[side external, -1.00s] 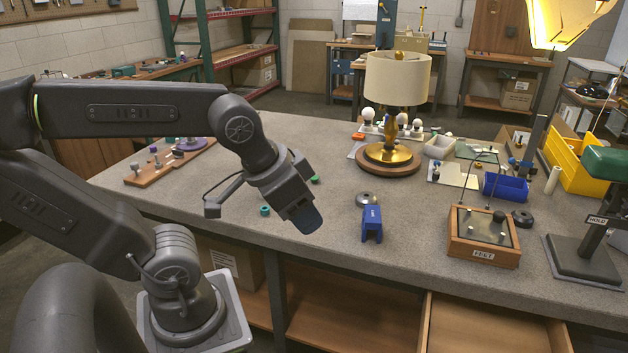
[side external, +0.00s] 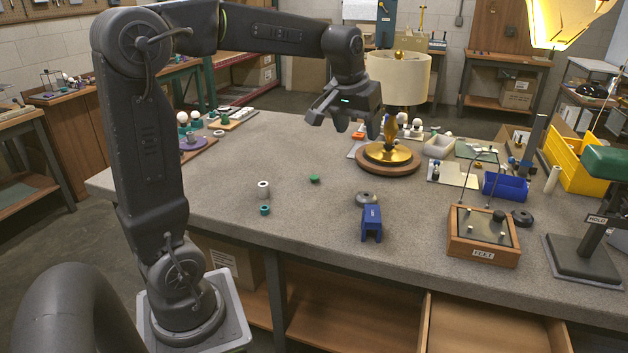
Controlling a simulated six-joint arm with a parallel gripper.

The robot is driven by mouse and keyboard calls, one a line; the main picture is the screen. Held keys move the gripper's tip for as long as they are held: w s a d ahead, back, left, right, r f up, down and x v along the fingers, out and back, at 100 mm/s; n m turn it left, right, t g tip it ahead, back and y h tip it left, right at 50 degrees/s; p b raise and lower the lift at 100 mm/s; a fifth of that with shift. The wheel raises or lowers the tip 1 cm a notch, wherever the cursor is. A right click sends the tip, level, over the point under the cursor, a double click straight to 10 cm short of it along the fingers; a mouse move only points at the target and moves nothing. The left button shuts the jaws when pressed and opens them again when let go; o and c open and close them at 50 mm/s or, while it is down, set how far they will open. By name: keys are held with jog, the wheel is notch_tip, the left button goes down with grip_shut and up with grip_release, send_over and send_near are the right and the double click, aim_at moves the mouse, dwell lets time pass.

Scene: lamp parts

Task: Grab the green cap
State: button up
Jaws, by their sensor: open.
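A small green cap (side external: 315,179) lies on the grey bench top, near the middle of the picture. My gripper (side external: 345,128) hangs above the bench, higher than the cap and a little to its right in the picture, in front of the lamp. Its fingers are apart and nothing shows between them. The cap is in full view and nothing touches it.
A teal ring (side external: 265,210) and a grey-white cylinder (side external: 263,189) stand left of the cap. A dark disc (side external: 366,198) and a blue bracket (side external: 372,223) are to its right. The lamp (side external: 397,78) on its round wooden base stands behind. The bench around the cap is bare.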

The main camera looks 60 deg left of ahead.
jog(key=w+a+f+n+g, duration=0.1)
jog(key=w+a+f+n, duration=0.15)
jog(key=a, duration=0.45)
jog(key=w+a+f+n, duration=0.1)
jog(key=w+a+f, duration=0.1)
jog(key=w+a, duration=0.3)
jog(key=n+g, duration=0.2)
jog(key=n, duration=0.2)
send_near(314, 177)
jog(key=f, duration=0.3)
jog(key=shift+s+a+f, duration=0.1)
jog(key=shift+s+a, duration=0.05)
jog(key=shift+a, duration=0.2)
jog(key=shift+w+a+f, duration=0.15)
jog(key=shift+f, duration=1.3)
jog(key=shift+w+a+f, duration=0.15)
jog(key=shift+a+f, duration=0.05)
jog(key=shift+f, duration=1.3)
jog(key=c, duration=1)
